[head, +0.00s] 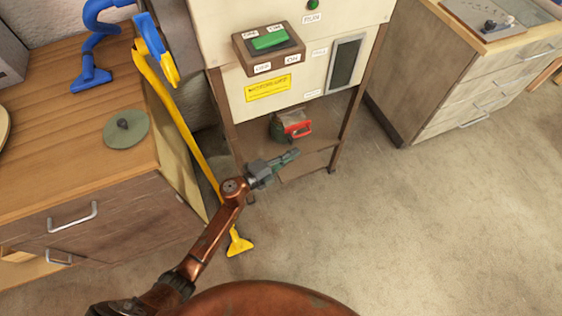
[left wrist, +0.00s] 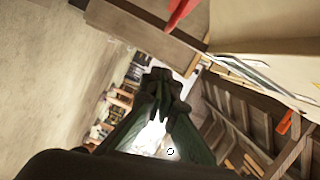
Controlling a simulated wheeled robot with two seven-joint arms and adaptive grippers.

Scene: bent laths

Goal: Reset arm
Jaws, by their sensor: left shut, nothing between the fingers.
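My left arm comes in from the lower left in the head view. Its gripper (head: 290,156) is shut and empty, with green fingers pointing right, in front of the cabinet's lower shelf. In the left wrist view the fingers of the left gripper (left wrist: 160,85) meet at their tips with nothing between them. My right gripper is in neither view.
A machine cabinet (head: 220,30) with a green switch (head: 269,39) stands ahead. A red-handled container (head: 290,126) is on its shelf. Floor at right is clear.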

